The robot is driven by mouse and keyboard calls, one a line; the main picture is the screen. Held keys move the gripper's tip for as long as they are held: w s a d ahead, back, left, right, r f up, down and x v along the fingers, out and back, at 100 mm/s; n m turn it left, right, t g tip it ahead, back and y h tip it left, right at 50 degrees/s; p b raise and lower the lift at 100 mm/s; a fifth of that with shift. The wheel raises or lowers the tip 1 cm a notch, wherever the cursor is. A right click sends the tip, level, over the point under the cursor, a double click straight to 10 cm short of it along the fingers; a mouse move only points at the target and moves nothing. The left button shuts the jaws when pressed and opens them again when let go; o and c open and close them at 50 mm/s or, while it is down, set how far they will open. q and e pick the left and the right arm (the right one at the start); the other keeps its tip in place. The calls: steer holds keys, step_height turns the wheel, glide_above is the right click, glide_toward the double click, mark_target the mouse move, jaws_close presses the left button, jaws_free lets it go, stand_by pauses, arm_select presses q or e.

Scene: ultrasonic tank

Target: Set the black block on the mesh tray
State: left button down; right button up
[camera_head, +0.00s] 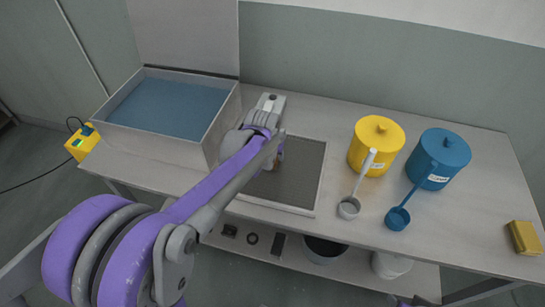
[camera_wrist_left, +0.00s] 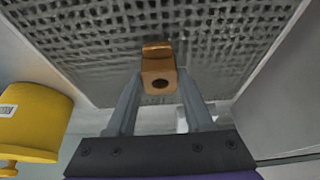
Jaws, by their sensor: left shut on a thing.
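The mesh tray (camera_head: 304,181) lies on the bench, a grey perforated panel with a pale rim. It fills the top of the left wrist view (camera_wrist_left: 75,50). My left gripper (camera_wrist_left: 158,84) is over the tray and shut on a copper-brown block (camera_wrist_left: 158,70) with a dark round hole. I cannot tell whether this block touches the mesh. In the head view my left arm mostly hides the gripper and block. A dark block-like piece (camera_head: 230,230) lies on the lower shelf; I cannot tell if it is the black block. My right gripper is not in view.
The open tank (camera_head: 225,118) with blue liquid stands left of the tray. A yellow pot (camera_head: 376,145) and blue pot (camera_head: 437,158), with a grey ladle (camera_head: 349,208) and blue ladle (camera_head: 397,218), stand right. A yellow sponge-like block (camera_head: 524,238) lies far right.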

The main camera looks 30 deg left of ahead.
arm_select(q)
steer(key=shift+f, duration=0.55)
steer(key=shift+f, duration=0.1)
steer(key=c, duration=0.7)
jaws_free()
steer(key=shift+f, duration=0.15)
steer(key=shift+c, duration=0.2)
steer(key=o, duration=0.5)
steer(key=shift+c, duration=0.2)
steer(key=shift+s+r, duration=0.15)
steer(key=shift+r, duration=0.45)
steer(key=p+v, duration=0.1)
steer(key=v, duration=1)
steer(key=s+d+f+m, duration=0.1)
steer(key=s+d+f, duration=0.2)
steer(key=s, duration=0.3)
steer(key=s+d+f, duration=0.3)
steer(key=s, duration=0.3)
steer(key=s+d+f+m+t+h, duration=0.1)
steer(key=s+d+f, duration=0.2)
steer(key=s, duration=0.3)
steer(key=shift+s+m, duration=0.3)
steer(key=shift+s, duration=0.05)
